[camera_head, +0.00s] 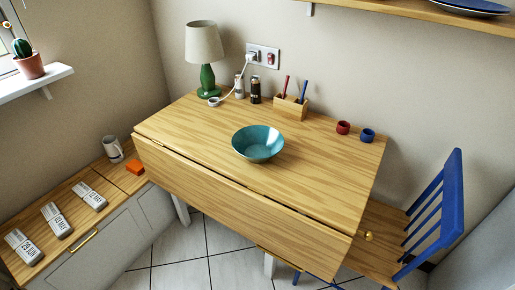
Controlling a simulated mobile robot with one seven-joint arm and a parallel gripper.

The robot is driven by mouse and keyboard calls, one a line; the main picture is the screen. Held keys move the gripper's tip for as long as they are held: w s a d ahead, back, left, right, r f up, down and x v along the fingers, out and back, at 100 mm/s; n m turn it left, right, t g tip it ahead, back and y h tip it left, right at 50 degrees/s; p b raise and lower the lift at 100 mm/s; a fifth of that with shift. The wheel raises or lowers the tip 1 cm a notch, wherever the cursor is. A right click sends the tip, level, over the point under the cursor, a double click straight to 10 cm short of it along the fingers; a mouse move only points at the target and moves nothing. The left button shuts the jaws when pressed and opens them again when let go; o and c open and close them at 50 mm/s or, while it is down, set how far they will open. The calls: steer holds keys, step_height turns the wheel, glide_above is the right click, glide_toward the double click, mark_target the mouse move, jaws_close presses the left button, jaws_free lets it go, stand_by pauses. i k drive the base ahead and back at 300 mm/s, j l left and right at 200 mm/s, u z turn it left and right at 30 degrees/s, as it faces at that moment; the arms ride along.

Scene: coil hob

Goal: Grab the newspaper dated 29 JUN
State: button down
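Three grey-and-white rolled newspapers lie side by side on the wooden bench top at the lower left. The one nearest the front-left corner (23,247) has a label that seems to read 29 JUN. The middle newspaper (56,219) and the rear newspaper (90,195) carry other dates, too small to read surely. The newspapers lie apart, with bare wood between them. My gripper is not in view.
The wooden table (310,165) holds a teal bowl (258,143), a lamp (205,50) and a pen holder (291,106). A blue chair (450,195) stands right. Tiled floor (215,265) shows in front.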

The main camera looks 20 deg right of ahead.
mark_target(21, 244)
steer(key=u, duration=1.2)
steer(key=i+j+z, duration=0.1)
steer(key=z, duration=0.55)
steer(key=i+j+z, duration=0.45)
steer(key=i+j, duration=0.15)
steer(key=j, duration=0.3)
steer(key=i+j, duration=0.15)
steer(key=j, duration=0.15)
steer(key=i+j, duration=0.2)
steer(key=j, duration=0.15)
steer(key=i+j, duration=0.15)
steer(key=j, duration=0.15)
steer(key=i, duration=0.55)
steer(key=z, duration=0.05)
